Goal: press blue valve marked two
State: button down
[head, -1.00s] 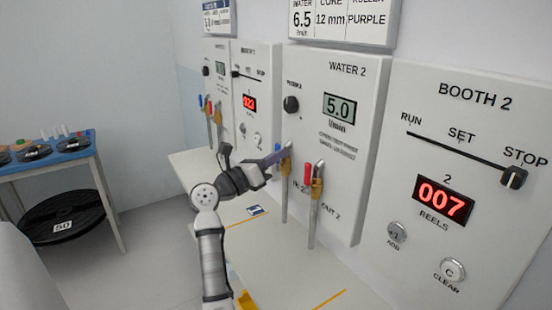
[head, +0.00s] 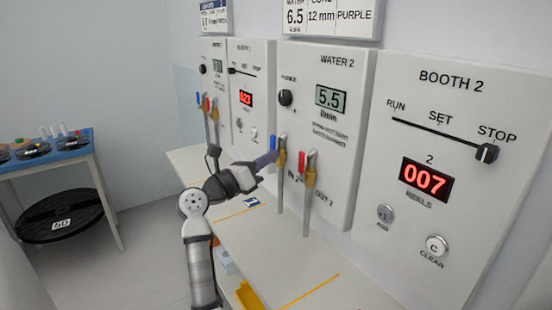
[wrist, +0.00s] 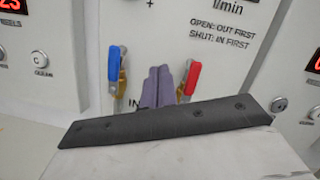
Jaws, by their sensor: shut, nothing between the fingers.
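The blue valve handle (head: 273,143) stands upright on its brass body at the Water 2 panel (head: 345,75), above the partly covered label IN 2. In the wrist view the blue handle (wrist: 114,63) is left of my fingers. The red valve handle (head: 301,161) stands upright to its right, above OUT 2; the red handle also shows in the wrist view (wrist: 193,77), just right of my fingers. My gripper (head: 272,157) is shut and empty, its purple fingertips (wrist: 158,83) close by the blue valve. I cannot tell whether they touch it. The Water 2 display (head: 330,99) reads 5.5.
The Booth 2 panel (head: 455,130) with slider and buttons is at right. Another blue and red valve pair (head: 205,102) stands farther left. Below is a pale bench (head: 262,235) with a small card (head: 251,202) and yellow object (head: 248,295). A blue table (head: 60,155) is far left.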

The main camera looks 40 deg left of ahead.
jog(key=v, duration=0.3)
jog(key=r+b+v, duration=0.1)
jog(key=v, duration=0.1)
jog(key=shift+s+d, duration=0.25)
jog(key=shift+s, duration=0.1)
